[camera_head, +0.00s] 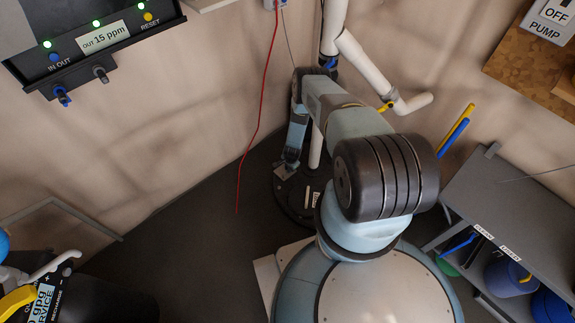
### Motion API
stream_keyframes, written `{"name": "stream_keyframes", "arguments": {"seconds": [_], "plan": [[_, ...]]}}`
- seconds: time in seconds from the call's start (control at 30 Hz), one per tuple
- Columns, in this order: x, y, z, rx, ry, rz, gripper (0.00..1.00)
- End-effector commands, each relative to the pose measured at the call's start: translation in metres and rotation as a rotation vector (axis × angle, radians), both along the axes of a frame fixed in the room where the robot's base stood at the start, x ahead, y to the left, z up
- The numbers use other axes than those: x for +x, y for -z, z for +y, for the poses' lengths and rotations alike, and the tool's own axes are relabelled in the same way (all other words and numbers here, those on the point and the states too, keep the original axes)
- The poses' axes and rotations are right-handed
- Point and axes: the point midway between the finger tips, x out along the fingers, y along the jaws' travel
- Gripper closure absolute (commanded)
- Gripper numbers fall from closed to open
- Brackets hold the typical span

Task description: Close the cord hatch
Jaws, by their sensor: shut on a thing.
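My gripper (289,160) points down at the rear left side of a dark round unit (297,208) on the floor in the corner. It is shut on a small pale flap (283,171) at the unit's edge. The flap may be the cord hatch, but it is too small to tell, and my fingers hide part of it. How far it stands open cannot be told. A red cord (257,116) hangs from a wall outlet (272,3) down toward the floor, left of my gripper and apart from it.
A white pipe (366,66) stands behind my arm. A grey shelf (497,205) with bins is at right. A control panel (92,38) hangs upper left. A black tank (100,295) stands lower left. The floor (190,240) left of the unit is clear.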

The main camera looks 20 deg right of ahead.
Motion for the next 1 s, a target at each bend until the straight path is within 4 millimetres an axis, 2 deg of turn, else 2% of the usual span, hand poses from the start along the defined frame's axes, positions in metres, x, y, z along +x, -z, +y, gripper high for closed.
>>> {"name": "stream_keyframes", "arguments": {"seconds": [0.13,0.17,0.43,0.77,1.0], "plan": [[-0.006,0.002,-0.002,0.002,0.0,0.009,1.0],[-0.006,0.002,-0.002,0.002,0.001,0.009,0.85],[-0.004,0.002,-0.002,0.003,0.003,0.008,0.6],[-0.003,-0.002,-0.002,0.003,0.003,0.005,0.6],[-0.003,-0.024,-0.002,0.002,0.001,0.006,0.6]]}}
